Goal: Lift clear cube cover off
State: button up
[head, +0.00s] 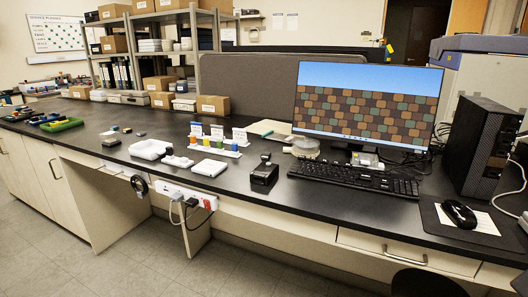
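A pale, see-through object (303,146) stands on the black bench top, left of the monitor's foot. It is small here, and I cannot tell for sure whether it is the clear cube cover. A small black device (264,173) sits near the bench's front edge, left of the keyboard; no clear cover can be made out over it. My gripper is not in view, so whether it is open or shut does not show.
The black bench (130,150) runs across the view. A monitor (365,105), keyboard (352,177), computer tower (482,145) and mouse (459,213) stand at the right. The floor (120,265) in front is open.

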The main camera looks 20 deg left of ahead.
aim_at(110, 138)
jog(key=i, duration=0.45)
jog(key=u, duration=2.75)
jog(key=i, duration=3.1)
jog(key=u, duration=2.4)
